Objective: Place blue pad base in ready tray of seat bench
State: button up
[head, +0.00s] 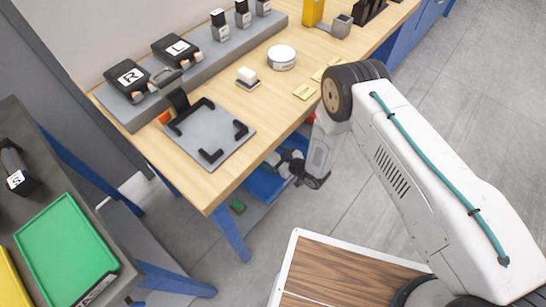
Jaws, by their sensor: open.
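My gripper (298,171) hangs off the front edge of the wooden bench (217,183), below its top and over the floor side. Its dark fingers are open, and I see nothing between them. A green tray (66,252) lies on the dark table at the left, with a label on its near edge that I cannot read. I cannot pick out a blue pad base for certain. A blue surface (264,184) shows under the bench, partly hidden by my gripper.
A grey plate with black corner brackets (209,134) lies on the bench. Behind it are blocks marked R (130,77) and L (179,48), and a round white tin (282,57). A yellow tray edge (10,283) shows lower left. Grey floor is open beyond the bench.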

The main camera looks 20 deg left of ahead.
jog(key=v, duration=1.1)
jog(key=w+d+r+m+t+h, duration=0.1)
jog(key=w+d+r+h, duration=0.25)
jog(key=w+r, duration=0.45)
jog(key=w+d+r+m+t+h, duration=0.15)
jog(key=w+d+r, duration=0.35)
jog(key=r, duration=0.5)
jog(key=w+d+r+m+h, duration=0.1)
jog(key=d+r+h, duration=0.15)
jog(key=r, duration=0.35)
jog(key=w+d+r+m+h, duration=0.1)
jog(key=w+d+r, duration=0.1)
jog(key=d+r, duration=0.3)
jog(key=s+d+r+m+g+h, duration=0.1)
jog(key=s+d+r+m+h, duration=0.15)
jog(key=s+d+r, duration=0.8)
jog(key=s+d+r+m+g+h, duration=0.2)
jog(key=s+d+r+m, duration=0.35)
jog(key=r, duration=0.75)
jog(key=s+d+r+g, duration=0.1)
jog(key=s+r, duration=0.1)
jog(key=s, duration=0.9)
jog(key=s+d+r+m+g, duration=0.1)
jog(key=s+r+g, duration=0.1)
jog(key=s, duration=1)
jog(key=shift+s+d+r+y, duration=0.3)
jog(key=shift+r, duration=0.1)
